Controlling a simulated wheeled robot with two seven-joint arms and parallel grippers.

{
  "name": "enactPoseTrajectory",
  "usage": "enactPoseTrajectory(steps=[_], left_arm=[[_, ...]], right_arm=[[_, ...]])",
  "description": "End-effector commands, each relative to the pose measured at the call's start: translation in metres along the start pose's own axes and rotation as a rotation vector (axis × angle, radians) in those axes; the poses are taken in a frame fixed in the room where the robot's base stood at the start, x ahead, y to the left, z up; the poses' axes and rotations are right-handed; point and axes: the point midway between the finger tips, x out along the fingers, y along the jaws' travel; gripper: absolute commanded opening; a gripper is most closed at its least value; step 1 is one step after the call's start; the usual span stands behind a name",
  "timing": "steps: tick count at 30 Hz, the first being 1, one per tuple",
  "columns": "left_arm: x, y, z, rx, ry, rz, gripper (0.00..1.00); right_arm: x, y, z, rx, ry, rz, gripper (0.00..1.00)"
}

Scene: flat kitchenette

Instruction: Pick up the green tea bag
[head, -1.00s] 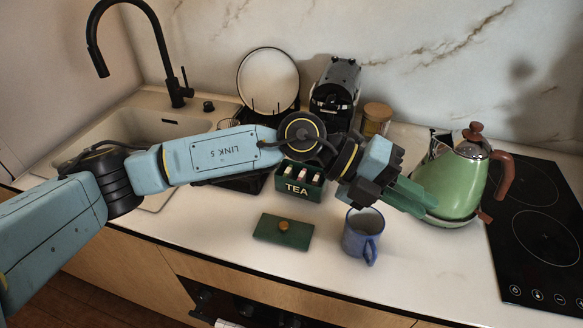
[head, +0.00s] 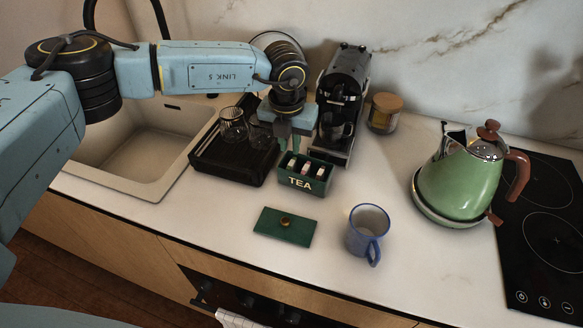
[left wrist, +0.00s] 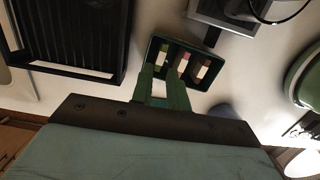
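The dark green tea box (head: 301,183), lettered TEA, stands open on the counter with three bags side by side. In the left wrist view the box (left wrist: 191,75) shows a greenish bag (left wrist: 162,54) in the left compartment; the middle and right bags look reddish with pale tags. My left gripper (head: 289,150) points down over the back left of the box. In the left wrist view its two green fingers (left wrist: 162,77) are apart with nothing held between them, near the left compartment. Whether they touch the box is unclear. My right gripper is not in view.
The green lid (head: 286,226) lies in front of the box, with a blue mug (head: 366,233) to its right. A black dish rack (head: 233,163) with glasses is left; a coffee machine (head: 343,90) stands behind. The green kettle (head: 458,185) is right.

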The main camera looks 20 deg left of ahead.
Motion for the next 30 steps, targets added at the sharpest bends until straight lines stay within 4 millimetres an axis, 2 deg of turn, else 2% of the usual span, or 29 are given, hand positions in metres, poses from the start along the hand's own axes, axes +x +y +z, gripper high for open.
enactPoseTrajectory(steps=[5, 12, 15, 22, 23, 26, 30], left_arm=[[0.012, 0.000, -0.001, 0.000, 0.001, 0.000, 0.16], [0.047, -0.002, -0.003, 0.000, 0.002, -0.001, 0.16], [0.056, -0.002, -0.002, 0.000, 0.001, -0.001, 0.16], [0.058, -0.002, -0.002, 0.001, 0.000, -0.002, 0.16], [0.058, -0.002, -0.002, 0.000, 0.000, -0.002, 0.15], [0.058, -0.002, -0.002, 0.000, 0.000, -0.002, 0.02], [0.058, -0.002, -0.002, 0.000, 0.000, -0.002, 0.00]], right_arm=[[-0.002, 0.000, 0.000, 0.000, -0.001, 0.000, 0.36], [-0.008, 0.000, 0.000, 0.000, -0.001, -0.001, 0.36], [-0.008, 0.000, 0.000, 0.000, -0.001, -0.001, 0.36], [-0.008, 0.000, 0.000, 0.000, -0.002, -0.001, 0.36], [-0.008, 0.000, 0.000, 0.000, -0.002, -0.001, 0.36], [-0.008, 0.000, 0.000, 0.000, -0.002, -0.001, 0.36], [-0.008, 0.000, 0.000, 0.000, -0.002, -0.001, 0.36]])
